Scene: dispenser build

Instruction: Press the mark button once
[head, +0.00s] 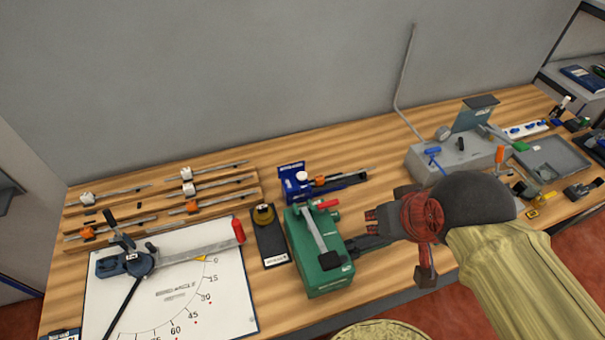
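I cannot read which control is labelled as the mark button. A blue device (294,182) with a white round knob (301,176) stands at the bench middle. A black plate (270,245) with a brass-coloured round knob (264,214) and a small label lies left of the green box. The green box (318,262) has a grey lever and a red tip on top. My gripper (368,228) is right of the green box, its fingers pointing left at it. Whether it touches the box, and how far its fingers are apart, is unclear. I see nothing held.
A white angle-scale board (232,290) with a red-handled arm (238,231) lies at the left. Rods on wooden rails (158,205) lie behind it. A grey machine (455,158) and a grey tray (552,166) stand at the right. Bare bench (385,187) lies behind my gripper.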

